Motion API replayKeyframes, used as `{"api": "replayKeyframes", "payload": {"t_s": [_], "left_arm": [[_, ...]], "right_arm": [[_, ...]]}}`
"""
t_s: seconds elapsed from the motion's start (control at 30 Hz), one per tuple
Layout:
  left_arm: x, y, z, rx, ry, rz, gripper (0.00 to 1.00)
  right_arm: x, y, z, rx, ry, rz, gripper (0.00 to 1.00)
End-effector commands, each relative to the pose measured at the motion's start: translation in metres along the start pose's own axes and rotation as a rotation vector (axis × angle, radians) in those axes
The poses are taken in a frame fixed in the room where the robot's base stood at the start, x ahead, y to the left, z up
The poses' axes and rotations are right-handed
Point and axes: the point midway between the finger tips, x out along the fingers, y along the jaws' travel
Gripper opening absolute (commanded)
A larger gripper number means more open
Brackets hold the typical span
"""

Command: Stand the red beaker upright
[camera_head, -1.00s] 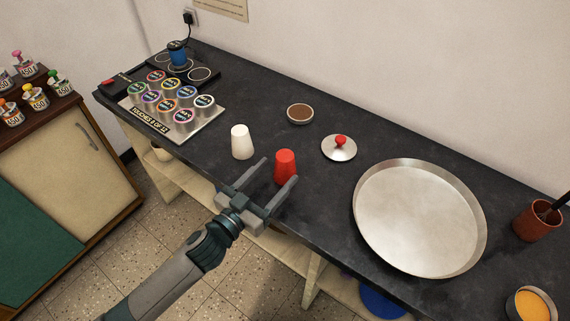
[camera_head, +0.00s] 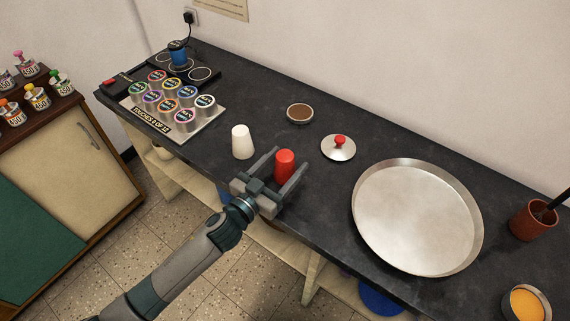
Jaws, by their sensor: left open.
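The red beaker (camera_head: 285,166) stands on the dark worktop near its front edge. Its closed, narrower end is up, so it looks upside down. My left gripper (camera_head: 289,158) is open, with one finger on each side of the beaker. I cannot tell whether either finger touches it. The beaker's lower part is partly hidden by the gripper. My right gripper is not in view.
A white beaker (camera_head: 242,142) stands close to the left of my gripper. A lid with a red knob (camera_head: 338,148), a brown-filled bowl (camera_head: 300,114) and a large round pan (camera_head: 418,215) are nearby.

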Motion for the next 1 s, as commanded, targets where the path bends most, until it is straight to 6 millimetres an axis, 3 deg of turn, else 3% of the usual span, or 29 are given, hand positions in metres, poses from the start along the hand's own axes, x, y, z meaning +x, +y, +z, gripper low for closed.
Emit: {"api": "replayKeyframes", "payload": {"t_s": [0.03,0.2,0.23,0.67,0.93,1.0], "left_arm": [[0.0,0.0,0.0,0.0,0.0,0.0,0.64],[0.0,0.0,0.0,0.0,0.0,0.0,0.23],[0.0,0.0,0.0,0.0,0.0,0.0,0.19],[0.0,0.0,-0.007,0.001,0.003,0.001,0.19],[0.001,0.0,-0.041,0.002,0.006,0.002,0.19],[0.004,0.011,-0.048,-0.003,0.006,0.003,0.19]], "right_arm": [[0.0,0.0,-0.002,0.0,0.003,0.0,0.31],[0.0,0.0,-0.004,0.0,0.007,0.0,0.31],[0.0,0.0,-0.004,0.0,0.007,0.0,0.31],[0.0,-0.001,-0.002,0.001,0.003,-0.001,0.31],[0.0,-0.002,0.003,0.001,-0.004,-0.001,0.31],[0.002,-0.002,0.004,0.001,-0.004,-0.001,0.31]]}}
